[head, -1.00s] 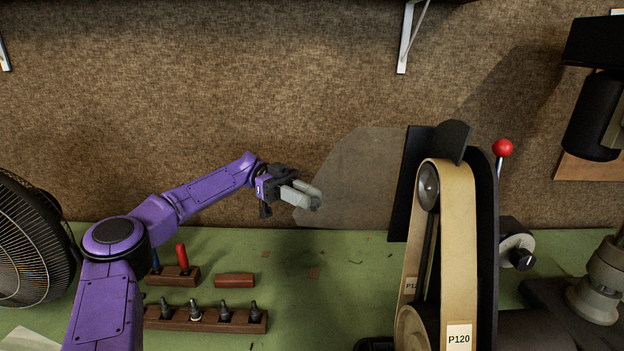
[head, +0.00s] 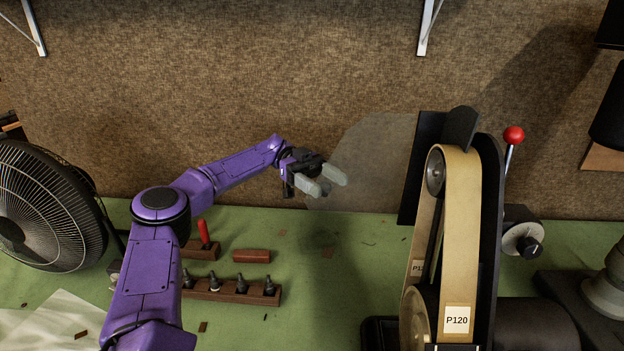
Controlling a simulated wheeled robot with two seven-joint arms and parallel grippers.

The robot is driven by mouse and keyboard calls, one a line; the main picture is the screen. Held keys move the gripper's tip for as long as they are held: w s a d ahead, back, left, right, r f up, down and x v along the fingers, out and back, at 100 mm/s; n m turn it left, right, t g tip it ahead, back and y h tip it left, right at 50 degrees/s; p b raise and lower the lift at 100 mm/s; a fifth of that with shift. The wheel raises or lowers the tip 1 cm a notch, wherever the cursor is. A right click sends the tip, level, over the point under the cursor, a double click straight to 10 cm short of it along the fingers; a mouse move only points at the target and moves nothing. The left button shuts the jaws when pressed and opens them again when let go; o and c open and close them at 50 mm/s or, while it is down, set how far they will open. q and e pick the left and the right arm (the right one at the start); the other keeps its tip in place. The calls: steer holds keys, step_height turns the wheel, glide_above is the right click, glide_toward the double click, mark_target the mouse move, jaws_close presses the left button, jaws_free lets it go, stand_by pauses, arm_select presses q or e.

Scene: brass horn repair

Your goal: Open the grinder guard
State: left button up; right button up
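The belt grinder (head: 461,230) stands at right of centre, with a tan belt labelled P120. A clear, greyish guard panel (head: 376,150) extends left from the dark upright plate (head: 427,165) beside the belt. My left gripper (head: 331,185) is at the panel's lower left edge, its pale fingers spread apart with nothing between them. The fingers overlap the panel's edge in the picture; whether they touch it I cannot tell. My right gripper is not in view.
A red-knobbed lever (head: 513,135) rises behind the grinder. A black fan (head: 48,208) stands at left. Wooden tool holders (head: 230,291) and a small wooden block (head: 251,256) lie on the green bench (head: 330,290). The bench between block and grinder is mostly clear.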

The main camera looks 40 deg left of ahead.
mark_target(331, 157)
arm_select(q)
steer(key=shift+w+r, duration=0.15)
steer(key=shift+r, duration=0.2)
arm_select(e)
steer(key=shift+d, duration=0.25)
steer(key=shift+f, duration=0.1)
arm_select(q)
steer(key=shift+r, duration=0.15)
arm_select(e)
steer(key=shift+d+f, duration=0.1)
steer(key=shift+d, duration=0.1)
